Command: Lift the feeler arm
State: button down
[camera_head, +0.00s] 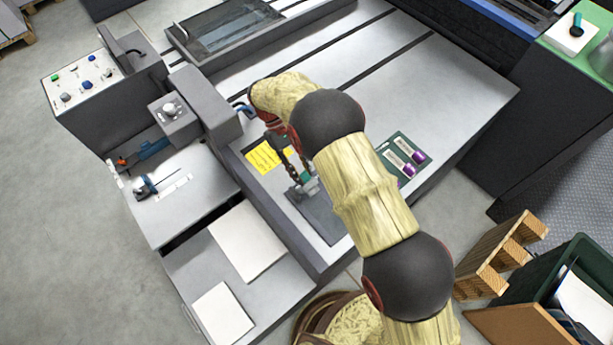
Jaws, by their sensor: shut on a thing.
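My gripper (294,162) reaches down over the front of the grey machine bed, its dark fingers shut on a small teal-and-grey part (306,179). This part is at the upper end of a dark grey plate (327,217). I cannot tell whether it is the feeler arm or whether it is clear of the plate. My arm hides some of the plate's right side. A blue lever with an orange-red end (148,150) and a blue-handled part with a thin dark rod (148,186) are on the grey side shelf at left.
A yellow note (263,158) lies left of my gripper. A green tray (411,150) with purple-ended tubes is right of my arm. A control box (82,80) stands at upper left. White sheets (245,240) lie on the lower shelf.

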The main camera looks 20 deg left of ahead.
jog(key=shift+w+a+f, duration=0.2)
jog(key=shift+a+f, duration=0.05)
jog(key=shift+a, duration=0.2)
jog(key=shift+w+a+f, duration=0.2)
jog(key=shift+a, duration=0.25)
jog(key=shift+w+a+f, duration=0.1)
jog(key=shift+a+f, duration=0.05)
jog(key=shift+f, duration=0.1)
jog(key=c, duration=2)
grip_release()
jog(key=o, duration=0.5)
jog(key=shift+c, duration=0.2)
jog(key=shift+r, duration=0.3)
jog(key=v, duration=1.1)
jog(key=shift+w+a+r, duration=0.2)
jog(key=shift+a+r, duration=0.05)
jog(key=shift+a, duration=0.05)
